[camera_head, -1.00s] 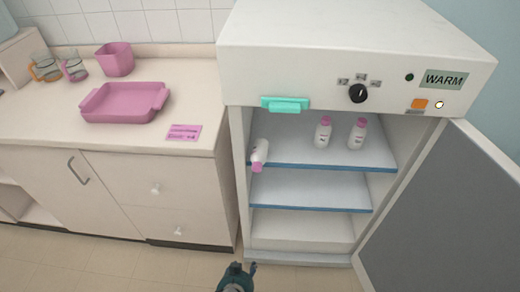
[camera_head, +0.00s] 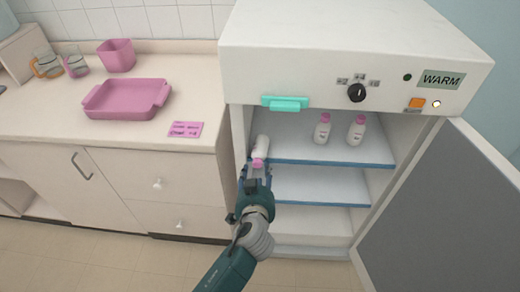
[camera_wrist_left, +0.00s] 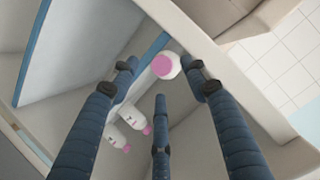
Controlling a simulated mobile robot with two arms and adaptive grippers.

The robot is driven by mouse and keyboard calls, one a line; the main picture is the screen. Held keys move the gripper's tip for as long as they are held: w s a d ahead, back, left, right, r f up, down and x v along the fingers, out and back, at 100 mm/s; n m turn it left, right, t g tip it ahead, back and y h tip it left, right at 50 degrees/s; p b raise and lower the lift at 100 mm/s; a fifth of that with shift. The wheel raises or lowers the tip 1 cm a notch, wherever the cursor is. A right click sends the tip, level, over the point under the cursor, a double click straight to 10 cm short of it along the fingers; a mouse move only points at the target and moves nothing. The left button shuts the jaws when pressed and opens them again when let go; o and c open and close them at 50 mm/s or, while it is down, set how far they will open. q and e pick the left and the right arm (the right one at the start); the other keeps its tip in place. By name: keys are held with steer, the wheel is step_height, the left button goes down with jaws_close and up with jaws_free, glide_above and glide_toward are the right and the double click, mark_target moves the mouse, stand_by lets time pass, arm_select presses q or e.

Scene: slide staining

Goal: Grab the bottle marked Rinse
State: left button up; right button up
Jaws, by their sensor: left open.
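A white bottle with a pink cap (camera_head: 262,144) lies on its side at the left of the cabinet's upper shelf, cap toward the front. Its pink cap end shows in the left wrist view (camera_wrist_left: 166,66). The label words are too small to read. My left gripper (camera_head: 256,176) is open just in front of the lying bottle's cap. In the wrist view its three fingers are spread, with the cap between the upper two tips. My right gripper is not in view.
The white cabinet (camera_head: 350,52), marked WARM, has its door (camera_head: 440,215) open to the right. Its lower shelf (camera_head: 325,184) is empty. On the counter at left are a pink tray (camera_head: 127,102), a pink tub (camera_head: 116,56), glass jugs (camera_head: 46,64) and a pink card (camera_head: 185,129).

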mark_target(257, 165)
arm_select(q)
steer(key=x, duration=0.4)
steer(key=shift+w+f+p, duration=0.1)
steer(key=shift+w+p, duration=0.25)
steer(key=shift+p, duration=0.05)
jaws_close()
steer(key=shift+a, duration=0.15)
